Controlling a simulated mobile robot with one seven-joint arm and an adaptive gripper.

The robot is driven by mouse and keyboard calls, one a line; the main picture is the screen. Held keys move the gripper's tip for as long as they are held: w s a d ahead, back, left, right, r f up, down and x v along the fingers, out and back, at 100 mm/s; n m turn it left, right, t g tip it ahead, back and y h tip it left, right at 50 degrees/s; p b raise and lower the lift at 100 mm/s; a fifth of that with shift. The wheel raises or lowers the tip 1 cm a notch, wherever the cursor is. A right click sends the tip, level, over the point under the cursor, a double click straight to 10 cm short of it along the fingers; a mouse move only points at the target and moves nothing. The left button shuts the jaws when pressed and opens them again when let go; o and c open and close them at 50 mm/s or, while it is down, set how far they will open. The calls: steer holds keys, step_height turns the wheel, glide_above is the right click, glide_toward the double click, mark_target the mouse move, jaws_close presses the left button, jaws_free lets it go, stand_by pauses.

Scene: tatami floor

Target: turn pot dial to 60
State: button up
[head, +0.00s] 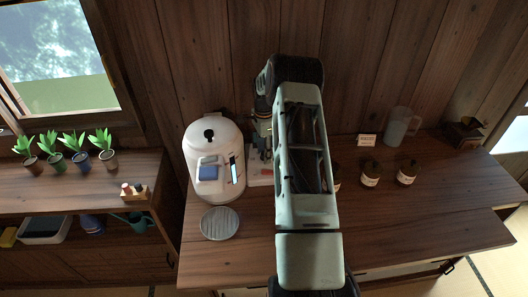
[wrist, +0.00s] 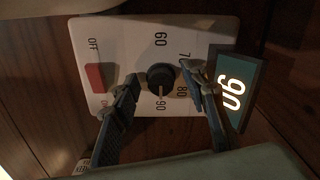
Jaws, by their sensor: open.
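The pot dial (wrist: 160,77) is a dark round knob on a pale panel (wrist: 125,35) in the wrist view. The panel carries a red OFF patch and the marks 60, 70, 80 and 90. The pale line on the knob points toward the 90 mark. A lit display (wrist: 232,90) beside the panel appears to read 90. My gripper (wrist: 163,90) is open, with one finger on either side of the knob; whether they touch it cannot be told. The white pot (head: 201,137) stands left of my arm in the head view; my arm partly hides the panel there.
A round grey grille (head: 220,223) lies in front of the pot. Labelled dark jars (head: 370,174), a translucent jug (head: 400,126) and a small card (head: 366,140) stand to the right. Potted plants (head: 73,150) line the left shelf. A wooden wall closes the back.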

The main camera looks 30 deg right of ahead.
jaws_close()
